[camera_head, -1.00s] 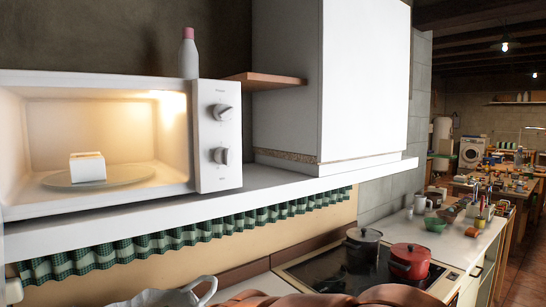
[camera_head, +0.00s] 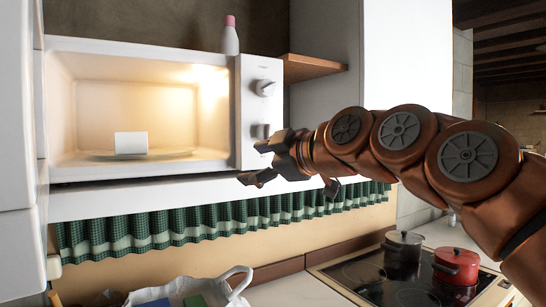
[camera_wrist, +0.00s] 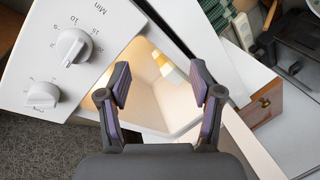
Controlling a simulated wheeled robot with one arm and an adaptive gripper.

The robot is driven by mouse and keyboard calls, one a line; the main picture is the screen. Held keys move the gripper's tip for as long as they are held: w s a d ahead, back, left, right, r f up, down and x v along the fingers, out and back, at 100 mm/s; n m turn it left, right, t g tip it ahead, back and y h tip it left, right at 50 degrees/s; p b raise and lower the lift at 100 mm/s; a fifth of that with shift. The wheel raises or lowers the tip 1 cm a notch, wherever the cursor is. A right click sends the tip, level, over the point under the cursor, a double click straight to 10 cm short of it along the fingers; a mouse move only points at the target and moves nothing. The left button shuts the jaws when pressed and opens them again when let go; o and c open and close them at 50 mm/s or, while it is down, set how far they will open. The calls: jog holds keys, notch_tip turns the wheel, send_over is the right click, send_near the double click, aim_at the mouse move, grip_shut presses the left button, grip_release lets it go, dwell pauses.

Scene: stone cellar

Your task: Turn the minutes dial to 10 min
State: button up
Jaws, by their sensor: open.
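The microwave (camera_head: 140,190) stands on a white shelf, its lit cavity in view and two white dials on its right panel. The lower one, the minutes dial (camera_head: 261,131), is partly behind my gripper (camera_head: 256,163) in the head view. In the wrist view the minutes dial (camera_wrist: 73,47) shows at upper left, with numbers and "Min" printed by it. I cannot tell its setting surely. The other dial (camera_wrist: 43,95) also shows there, and above in the head view (camera_head: 265,88). My gripper (camera_wrist: 160,82) is open and empty, in front of the panel's lower part, apart from the dial.
A white block (camera_head: 131,143) sits on the turntable inside the microwave. A bottle with a pink cap (camera_head: 230,36) stands on top. A wooden shelf (camera_head: 312,67) and white cabinet are to the right. A red pot (camera_head: 456,266) and a grey pot (camera_head: 404,247) stand on the hob below.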

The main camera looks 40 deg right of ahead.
aim_at(272, 133)
jog(key=s+d+r+t+h, duration=0.2)
jog(key=d+r, duration=0.3)
jog(key=d, duration=0.3)
jog(key=shift+w+a+r+p, duration=0.15)
jog(key=shift+w+p, duration=0.3)
jog(key=shift+w, duration=1.4)
jog(key=shift+w+a+r+p, duration=0.1)
jog(key=shift+w+a+p, duration=0.25)
jog(key=shift+w, duration=1.45)
jog(key=shift+d, duration=0.1)
jog(key=c, duration=1.1)
jog(key=shift+f, duration=0.1)
jog(key=shift+c, duration=0.2)
